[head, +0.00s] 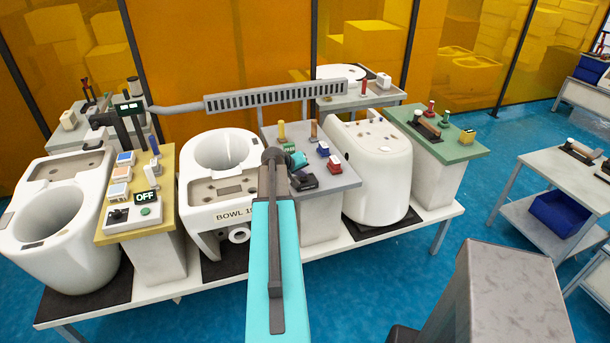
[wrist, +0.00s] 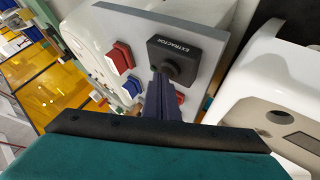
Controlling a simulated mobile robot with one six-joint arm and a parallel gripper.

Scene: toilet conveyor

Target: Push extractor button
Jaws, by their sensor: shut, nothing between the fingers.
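The extractor button is a round black knob (wrist: 171,69) on a black box (wrist: 180,50) lettered EXTRACTOR, on the grey top of a pedestal (wrist: 208,60). In the head view the black box (head: 304,182) sits near the front edge of the grey pedestal top (head: 340,180). My gripper (wrist: 160,80) is shut and empty, its dark fingers pointing at the knob. The fingertips overlap the knob's lower edge in the wrist view; I cannot tell whether they touch it. In the head view my arm partly hides the pedestal, and my teal gripper body (head: 298,160) shows beside the box.
A red switch (wrist: 120,57) and a blue switch (wrist: 130,88) stand close to the box. White toilet bowls flank the pedestal: one labelled BOWL (head: 197,200) on the left, another (head: 375,165) on the right. A yellow-topped pedestal (head: 110,230) with an OFF display stands farther left.

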